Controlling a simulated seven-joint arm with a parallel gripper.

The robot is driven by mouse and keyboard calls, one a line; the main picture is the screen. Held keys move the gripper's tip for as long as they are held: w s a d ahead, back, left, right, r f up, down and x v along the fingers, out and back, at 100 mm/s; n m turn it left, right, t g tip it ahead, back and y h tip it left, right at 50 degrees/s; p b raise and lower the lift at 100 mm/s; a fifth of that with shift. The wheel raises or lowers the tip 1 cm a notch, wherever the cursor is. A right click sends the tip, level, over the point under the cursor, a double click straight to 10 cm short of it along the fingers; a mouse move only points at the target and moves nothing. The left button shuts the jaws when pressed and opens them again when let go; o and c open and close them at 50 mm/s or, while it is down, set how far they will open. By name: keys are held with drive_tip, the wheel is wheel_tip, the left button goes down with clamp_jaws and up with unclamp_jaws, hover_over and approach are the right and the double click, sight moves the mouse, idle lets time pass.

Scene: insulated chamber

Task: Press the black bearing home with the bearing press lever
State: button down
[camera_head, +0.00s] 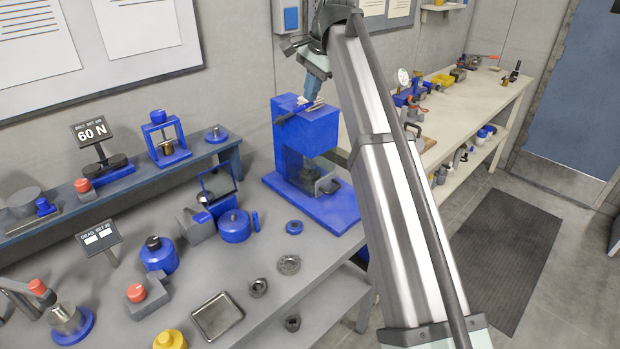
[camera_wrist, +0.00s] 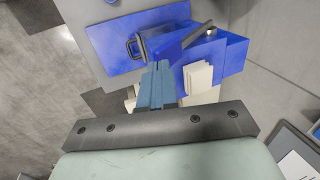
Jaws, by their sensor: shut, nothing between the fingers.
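The blue bearing press (camera_head: 318,132) stands at the back of the grey bench on a blue base plate. A grey part (camera_head: 327,185) sits in the press opening. I cannot identify the black bearing.
Grey rings (camera_head: 289,264), a blue ring (camera_head: 294,227) and a metal tray (camera_head: 217,316) lie on the bench. A blue pot (camera_head: 234,226) stands left of the press. A raised shelf (camera_head: 130,182) runs along the wall. A second bench (camera_head: 470,105) is at right.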

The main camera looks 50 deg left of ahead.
wheel_tip(320, 180, up, 6)
drive_tip(key=shift+f, duration=0.1)
idle(0.5)
drive_tip(key=shift+f, duration=0.1)
idle(0.3)
